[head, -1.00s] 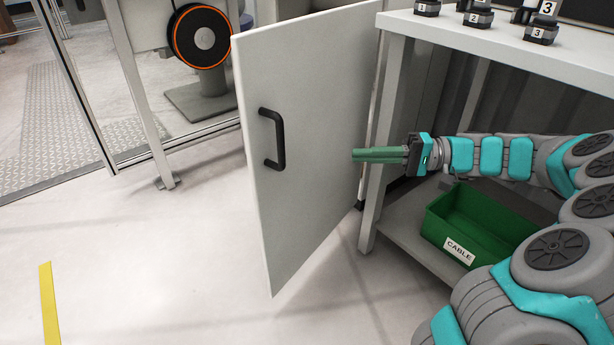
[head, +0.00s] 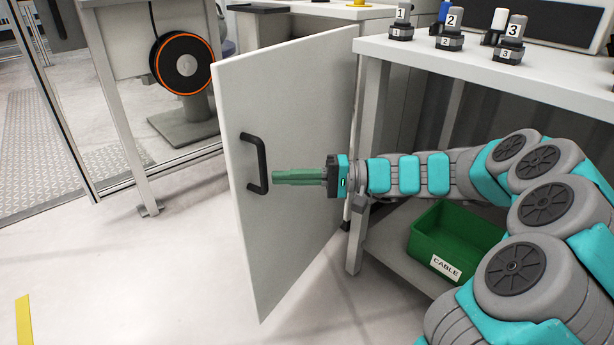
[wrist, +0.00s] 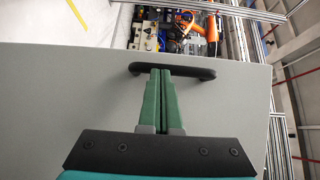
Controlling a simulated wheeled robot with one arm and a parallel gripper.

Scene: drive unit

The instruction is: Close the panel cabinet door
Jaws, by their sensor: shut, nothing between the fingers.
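The cabinet door (head: 290,235) is a light grey panel standing open, swung out from the cabinet on the right. Its black bar handle (head: 254,163) is near the door's left, free edge. My gripper (head: 275,177) is shut and empty, with its green fingers pointing left just right of the handle. In the wrist view the closed fingertips (wrist: 161,72) lie over the lower edge of the handle (wrist: 172,70), with the door face (wrist: 75,110) behind. I cannot tell whether the fingers touch the handle or door.
A green bin labelled CABLE (head: 455,240) sits on the cabinet's lower shelf. Numbered devices (head: 450,30) stand on the white top (head: 480,75). A reel with an orange rim (head: 181,64) is behind the door. The floor (head: 130,270) left of the door is clear.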

